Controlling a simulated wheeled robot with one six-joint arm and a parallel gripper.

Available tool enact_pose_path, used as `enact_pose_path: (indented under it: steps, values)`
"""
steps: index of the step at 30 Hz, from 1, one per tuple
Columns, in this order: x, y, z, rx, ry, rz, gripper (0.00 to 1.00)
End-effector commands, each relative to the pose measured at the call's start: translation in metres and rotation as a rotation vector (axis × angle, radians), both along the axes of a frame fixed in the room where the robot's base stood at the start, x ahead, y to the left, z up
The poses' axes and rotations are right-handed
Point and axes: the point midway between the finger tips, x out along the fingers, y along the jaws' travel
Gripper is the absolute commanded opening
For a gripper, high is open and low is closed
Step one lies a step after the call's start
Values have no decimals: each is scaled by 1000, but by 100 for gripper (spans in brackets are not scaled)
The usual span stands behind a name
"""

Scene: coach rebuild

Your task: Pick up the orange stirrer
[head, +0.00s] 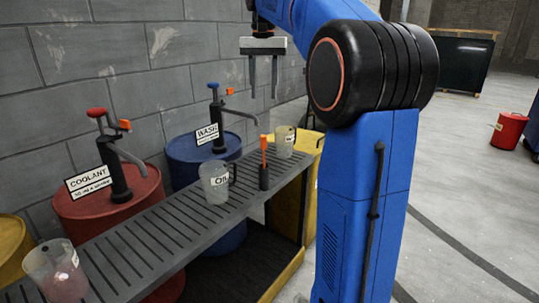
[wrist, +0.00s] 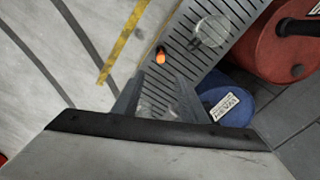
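The orange stirrer (head: 264,143) stands upright with its lower end in a small dark holder (head: 264,177) on the slatted grey bench. In the wrist view its orange top (wrist: 160,55) shows just beyond the fingertips. My gripper (head: 263,94) hangs above the bench, fingers pointing down, apart and empty. In the head view it is higher than the stirrer with a clear gap between them. The wrist view also shows the gripper (wrist: 158,82) with its two fingers spread. The stirrer's lower part is hidden by the holder.
A clear jug marked OIL (head: 216,184) stands left of the holder, and another clear jug (head: 284,141) stands behind it. A jug with pinkish liquid (head: 57,272) is at the near end. Red (head: 113,205) and blue (head: 192,160) drums with pumps line the wall.

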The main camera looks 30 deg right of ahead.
Motion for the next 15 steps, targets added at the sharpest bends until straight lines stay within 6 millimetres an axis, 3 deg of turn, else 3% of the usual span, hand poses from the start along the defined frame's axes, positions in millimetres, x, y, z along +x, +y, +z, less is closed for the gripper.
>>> enact_pose_path:
  steps: [15]
  values:
    - [-1, 1, -89, 0, 1, 1, 39]
